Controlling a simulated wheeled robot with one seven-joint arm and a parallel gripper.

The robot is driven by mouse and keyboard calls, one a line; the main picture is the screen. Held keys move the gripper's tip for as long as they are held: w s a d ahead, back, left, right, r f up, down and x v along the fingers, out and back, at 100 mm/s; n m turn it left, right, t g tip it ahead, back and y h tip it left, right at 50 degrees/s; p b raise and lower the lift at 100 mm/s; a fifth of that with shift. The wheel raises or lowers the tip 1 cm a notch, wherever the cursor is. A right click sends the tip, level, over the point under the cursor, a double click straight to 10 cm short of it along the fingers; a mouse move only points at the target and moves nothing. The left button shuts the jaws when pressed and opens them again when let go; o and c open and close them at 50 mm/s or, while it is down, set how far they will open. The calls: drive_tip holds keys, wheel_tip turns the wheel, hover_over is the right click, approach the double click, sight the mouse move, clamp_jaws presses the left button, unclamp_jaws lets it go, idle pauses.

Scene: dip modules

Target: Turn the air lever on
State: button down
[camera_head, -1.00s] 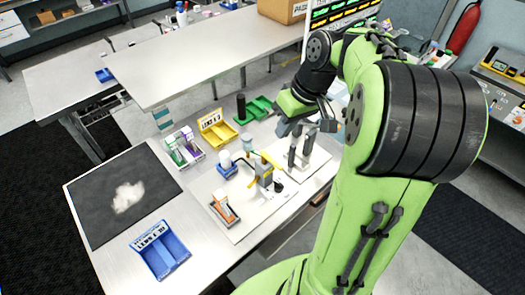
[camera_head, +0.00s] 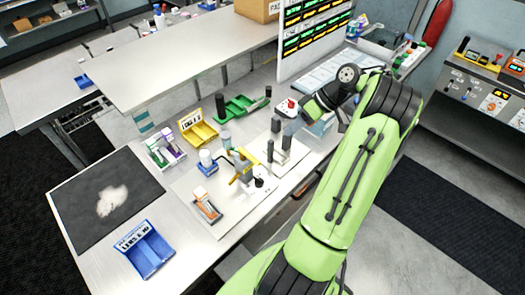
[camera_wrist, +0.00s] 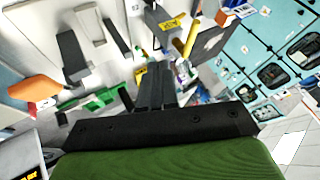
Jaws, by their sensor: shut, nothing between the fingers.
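A yellow lever-like bar (camera_head: 246,154) stands on a small grey fixture on the pale board (camera_head: 225,210) of the bench. It looks like the air lever; no lettering on it is readable. The wrist view shows a yellow bar (camera_wrist: 190,36) beside a grey block with a yellow label (camera_wrist: 172,24). My gripper (camera_wrist: 156,72) is shut and empty, its dark fingers together at the lower middle. The bar is beyond the fingertips, up and right in that view, apart from them. In the head view my arm end is right of the fixture, and the fingers cannot be made out.
Dark upright posts (camera_head: 276,125) stand between the yellow bar and my arm end. A yellow bin (camera_head: 198,134), green tray (camera_head: 240,106) and blue bin (camera_head: 146,250) sit around the board. A dark mat (camera_head: 85,205) is at left. A display panel (camera_head: 308,35) stands behind.

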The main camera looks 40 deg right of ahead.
sight(249, 156)
drive_tip(key=w+a+f+b, duration=0.2)
drive_tip(key=w+a+f, duration=0.1)
drive_tip(key=a+f, duration=0.3)
drive_tip(key=a, duration=0.2)
drive_tip(key=shift+w+a+f, duration=0.2)
drive_tip(key=shift+w+a, duration=0.05)
drive_tip(key=shift+a, duration=0.05)
